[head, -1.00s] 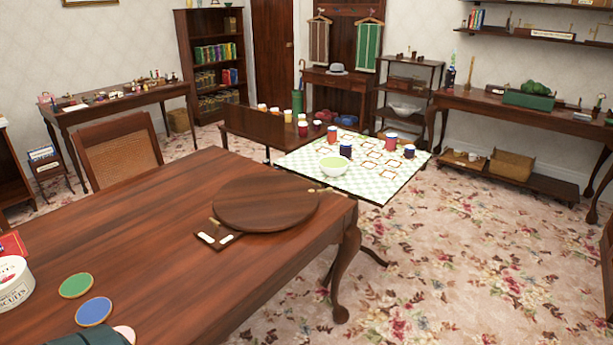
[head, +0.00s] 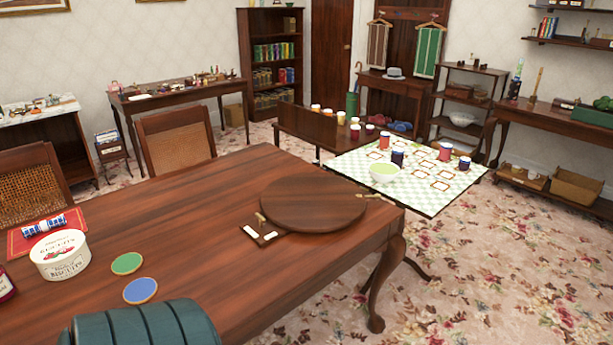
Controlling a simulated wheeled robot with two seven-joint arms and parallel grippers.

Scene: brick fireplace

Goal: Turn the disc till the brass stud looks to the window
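The round dark wooden disc (head: 313,203) lies flat near the far right end of the long wooden table (head: 190,215) in the head view. A small brass piece (head: 372,196) shows at the disc's right edge; I cannot tell whether it is the stud. Another small upright brass-coloured piece (head: 262,218) shows at the disc's near left edge, by a small dark board (head: 265,238) with pale labels. No window shows. Neither of my grippers is in view.
A biscuit tin (head: 61,256), a green coaster (head: 127,263) and a blue coaster (head: 140,290) lie on the table's near left part. A ribbed teal thing (head: 140,325) is cut off at the bottom. A checked board (head: 435,190) with a bowl (head: 384,173) stands beyond the disc.

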